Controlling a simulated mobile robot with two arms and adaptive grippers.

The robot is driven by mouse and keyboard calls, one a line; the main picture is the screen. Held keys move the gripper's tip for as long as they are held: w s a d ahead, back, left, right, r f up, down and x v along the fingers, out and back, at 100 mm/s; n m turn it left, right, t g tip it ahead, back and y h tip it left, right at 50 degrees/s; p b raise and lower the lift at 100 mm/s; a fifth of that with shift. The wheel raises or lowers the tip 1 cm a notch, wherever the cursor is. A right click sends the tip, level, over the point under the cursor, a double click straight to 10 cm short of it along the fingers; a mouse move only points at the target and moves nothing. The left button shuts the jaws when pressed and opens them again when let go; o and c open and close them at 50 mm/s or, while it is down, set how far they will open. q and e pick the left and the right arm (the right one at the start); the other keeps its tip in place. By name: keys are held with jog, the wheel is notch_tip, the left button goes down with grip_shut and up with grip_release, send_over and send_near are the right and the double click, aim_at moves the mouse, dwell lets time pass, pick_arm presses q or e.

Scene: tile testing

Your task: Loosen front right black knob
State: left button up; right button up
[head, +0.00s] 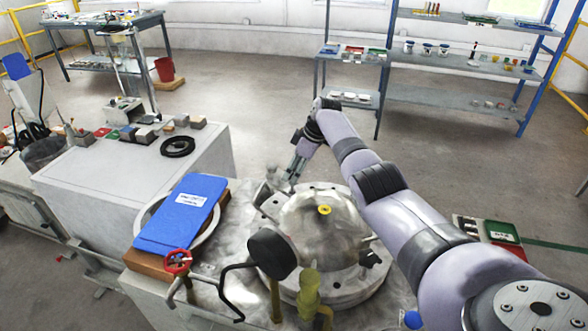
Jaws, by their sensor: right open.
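A round metal vessel with a domed lid (318,222) stands on a metal-topped bench, with a yellow fitting (324,209) on top. A small black knob (373,258) sits at the lid's front right edge. A larger black round knob (272,253) stands at the front left. My right arm comes in from the lower right and passes along the lid's right side. My right gripper (277,184) is open beyond the lid's back left edge, away from the front right knob. Its fingertips blend with the grey metal there, so contact cannot be told. My left gripper is out of view.
A red valve wheel (177,261), a bent black rod (233,290) and an olive fitting (309,292) rise at the front. A white cabinet (110,182) stands left.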

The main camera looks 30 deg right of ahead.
jog(key=v, duration=1.2)
dwell(0.4)
